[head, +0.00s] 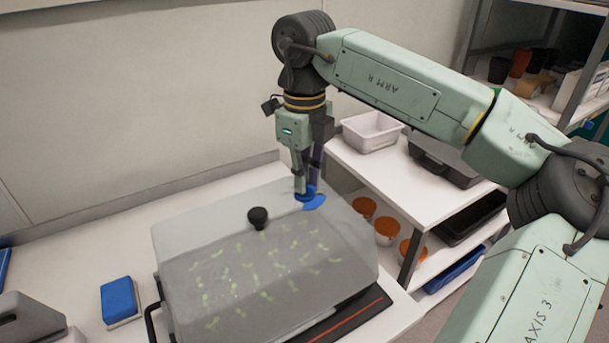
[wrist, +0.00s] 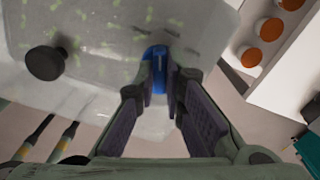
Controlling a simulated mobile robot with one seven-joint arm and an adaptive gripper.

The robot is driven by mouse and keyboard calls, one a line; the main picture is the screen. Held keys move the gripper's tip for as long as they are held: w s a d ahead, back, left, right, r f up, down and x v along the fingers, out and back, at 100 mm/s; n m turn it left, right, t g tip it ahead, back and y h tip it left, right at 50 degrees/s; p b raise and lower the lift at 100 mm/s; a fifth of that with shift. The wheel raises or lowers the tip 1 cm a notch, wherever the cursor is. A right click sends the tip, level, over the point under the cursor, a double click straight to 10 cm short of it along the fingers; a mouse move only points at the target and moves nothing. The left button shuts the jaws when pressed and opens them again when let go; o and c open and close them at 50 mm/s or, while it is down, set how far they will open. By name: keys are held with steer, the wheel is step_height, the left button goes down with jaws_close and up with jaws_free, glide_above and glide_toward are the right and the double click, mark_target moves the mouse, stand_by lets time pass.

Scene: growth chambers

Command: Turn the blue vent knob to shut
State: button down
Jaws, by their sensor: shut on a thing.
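The blue vent knob (head: 309,191) sits on the top right part of a clear chamber lid (head: 190,237). A flat blue piece (head: 315,203) shows beside it on the lid. My gripper (head: 306,188) points down at the knob from above and is shut on it. In the wrist view the blue knob (wrist: 155,70) lies between the two dark fingertips of my gripper (wrist: 158,85). The fingers hide part of the knob, and I cannot tell its exact angle.
A black round knob (head: 258,218) stands on the lid to the left. Seedlings show under the lid. A blue block (head: 120,300) lies on the white bench. A shelf unit with orange-lidded jars (head: 387,229) and a white bin (head: 372,131) stands to the right.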

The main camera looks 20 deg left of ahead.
steer(key=shift+n, duration=2.3)
steer(key=c, duration=1.7)
jaws_free()
step_height(320, 180, up, 12)
